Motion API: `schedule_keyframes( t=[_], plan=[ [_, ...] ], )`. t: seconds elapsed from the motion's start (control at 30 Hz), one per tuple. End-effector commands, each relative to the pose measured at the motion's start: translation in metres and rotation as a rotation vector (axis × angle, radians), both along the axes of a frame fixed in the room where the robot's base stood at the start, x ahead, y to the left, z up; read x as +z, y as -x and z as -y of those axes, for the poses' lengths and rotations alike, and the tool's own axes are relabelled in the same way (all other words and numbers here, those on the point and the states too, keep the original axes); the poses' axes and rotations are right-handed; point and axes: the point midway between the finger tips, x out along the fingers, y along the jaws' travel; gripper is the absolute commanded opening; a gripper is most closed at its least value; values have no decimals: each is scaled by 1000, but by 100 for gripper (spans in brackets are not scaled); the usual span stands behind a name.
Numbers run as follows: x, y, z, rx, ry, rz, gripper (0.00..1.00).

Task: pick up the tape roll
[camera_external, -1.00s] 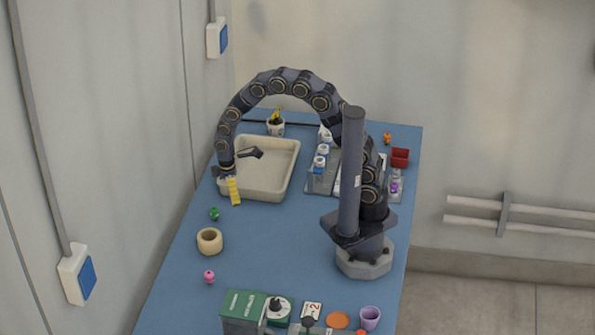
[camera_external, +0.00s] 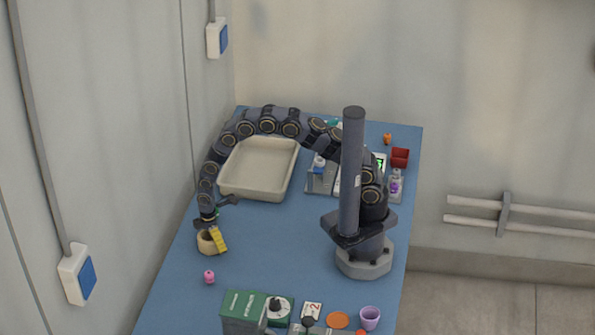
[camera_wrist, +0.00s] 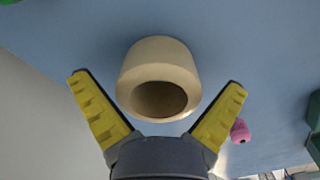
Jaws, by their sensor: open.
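The tape roll (camera_external: 206,242) is a tan, thick ring on the blue table, near its left edge. In the wrist view the tape roll (camera_wrist: 158,66) is ahead of the fingertips, roughly centred between them, with its dark hole facing the camera. My gripper (camera_external: 214,238) is at the roll in the outside view, and a yellow finger covers part of the roll's right side. In the wrist view my gripper (camera_wrist: 158,84) has its two yellow fingers spread wide with nothing held. I cannot tell whether a finger touches the roll.
A pink figure (camera_external: 209,277) stands just in front of the roll; it also shows in the wrist view (camera_wrist: 240,131). A beige tray (camera_external: 228,192) lies behind. A green box (camera_external: 243,307) is at the front. Bare table lies right of the roll.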

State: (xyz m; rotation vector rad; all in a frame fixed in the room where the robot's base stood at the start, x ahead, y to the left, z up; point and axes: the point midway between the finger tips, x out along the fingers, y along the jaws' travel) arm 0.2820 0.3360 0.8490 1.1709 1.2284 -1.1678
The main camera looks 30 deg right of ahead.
Motion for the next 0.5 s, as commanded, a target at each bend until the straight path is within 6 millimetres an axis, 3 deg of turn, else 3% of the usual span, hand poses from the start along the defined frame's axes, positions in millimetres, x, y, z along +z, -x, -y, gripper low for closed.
schedule_keyframes(
  t=[0.27,0.37,0.4,0.5],
  plan=[
    [-7,-1,-1,-1,-3,3,100],
    [-7,-1,0,-1,-3,3,62],
    [-7,-1,0,-1,-3,3,53],
    [-7,-1,0,0,-2,2,47]
  ],
)
